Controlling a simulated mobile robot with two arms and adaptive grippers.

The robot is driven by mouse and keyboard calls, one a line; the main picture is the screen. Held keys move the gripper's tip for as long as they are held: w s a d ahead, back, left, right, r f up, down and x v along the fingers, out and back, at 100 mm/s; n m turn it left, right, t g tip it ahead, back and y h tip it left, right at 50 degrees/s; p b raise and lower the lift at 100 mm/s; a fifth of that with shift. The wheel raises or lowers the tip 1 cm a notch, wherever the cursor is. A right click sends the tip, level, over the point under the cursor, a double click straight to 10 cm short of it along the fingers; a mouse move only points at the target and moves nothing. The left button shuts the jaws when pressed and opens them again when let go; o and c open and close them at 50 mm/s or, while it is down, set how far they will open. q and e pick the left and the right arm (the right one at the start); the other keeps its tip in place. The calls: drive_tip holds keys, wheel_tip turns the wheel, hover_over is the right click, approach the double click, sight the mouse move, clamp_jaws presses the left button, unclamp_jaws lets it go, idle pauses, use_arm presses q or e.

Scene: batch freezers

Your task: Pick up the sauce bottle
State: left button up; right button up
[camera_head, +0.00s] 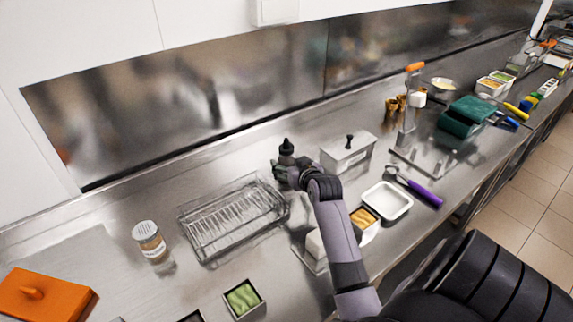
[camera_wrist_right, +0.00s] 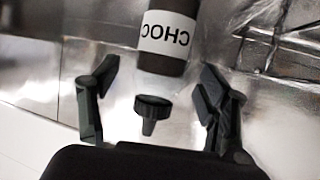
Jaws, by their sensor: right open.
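The sauce bottle is dark brown with a black nozzle cap and a white label reading "CHOC". In the head view its black top (camera_head: 286,148) stands upright behind my right gripper (camera_head: 283,170), which hides most of the body. In the right wrist view the bottle (camera_wrist_right: 165,60) appears upside down, its cap (camera_wrist_right: 152,108) lying between the two spread fingers. The right gripper (camera_wrist_right: 158,82) is open, with visible gaps between the bottle and both fingers. My left gripper is not in view.
A wire rack (camera_head: 232,217) lies left of my right arm. A lidded metal container (camera_head: 348,153) stands close on the right. A white tray (camera_head: 387,201), a purple-handled tool (camera_head: 426,193) and a jar (camera_head: 149,242) are on the steel counter. A wall (camera_head: 190,105) rises behind.

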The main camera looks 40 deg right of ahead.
drive_tip(key=shift+p+x, duration=0.3)
drive_tip(key=shift+x, duration=1.65)
drive_tip(key=shift+r, duration=0.15)
drive_tip(key=shift+a, duration=0.1)
drive_tip(key=c, duration=1.2)
